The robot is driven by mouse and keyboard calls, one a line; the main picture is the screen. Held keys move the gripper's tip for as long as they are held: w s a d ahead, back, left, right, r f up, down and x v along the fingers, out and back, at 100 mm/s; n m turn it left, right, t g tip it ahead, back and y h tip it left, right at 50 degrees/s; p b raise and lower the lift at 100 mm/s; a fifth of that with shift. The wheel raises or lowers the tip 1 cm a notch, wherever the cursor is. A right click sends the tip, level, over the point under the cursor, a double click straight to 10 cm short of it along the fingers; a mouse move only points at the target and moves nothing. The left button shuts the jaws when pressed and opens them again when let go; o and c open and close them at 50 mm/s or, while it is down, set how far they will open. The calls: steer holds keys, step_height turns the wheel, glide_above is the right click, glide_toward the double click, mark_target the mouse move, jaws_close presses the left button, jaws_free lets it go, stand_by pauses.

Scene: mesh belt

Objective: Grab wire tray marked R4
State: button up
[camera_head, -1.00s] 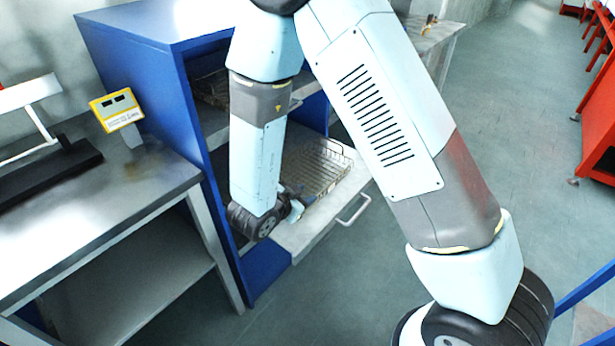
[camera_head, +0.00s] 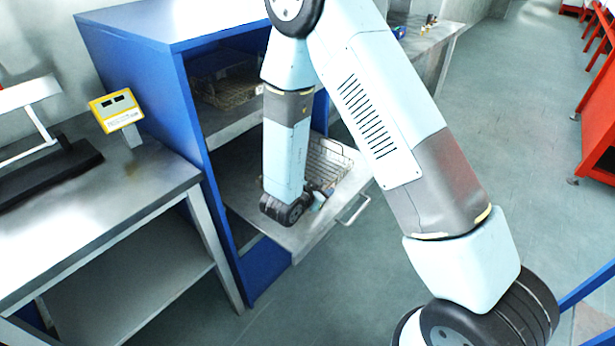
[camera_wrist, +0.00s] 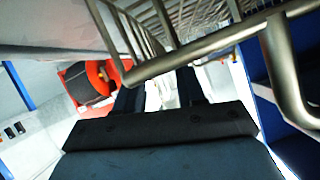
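A wire tray (camera_head: 333,158) lies on the pulled-out shelf of the blue cabinet, partly hidden by my arm. No R4 mark is readable. My gripper (camera_head: 319,196) is at the tray's near side in the head view, mostly hidden behind my wrist. In the wrist view, wire tray bars and a thick rim (camera_wrist: 190,58) cross close in front of my gripper (camera_wrist: 160,88). Its two dark fingers are apart with a pale gap between them. Their tips reach the rim; I cannot tell whether they touch it.
Another wire tray (camera_head: 232,88) sits on the upper shelf. The blue cabinet (camera_head: 150,75) walls enclose the shelves. The pulled-out shelf (camera_head: 290,238) has a front handle (camera_head: 355,211). A steel bench (camera_head: 150,180) stands left. Open floor (camera_head: 500,130) lies right.

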steer(key=shift+x, duration=1.5)
steer(key=shift+r, duration=0.1)
jaws_close()
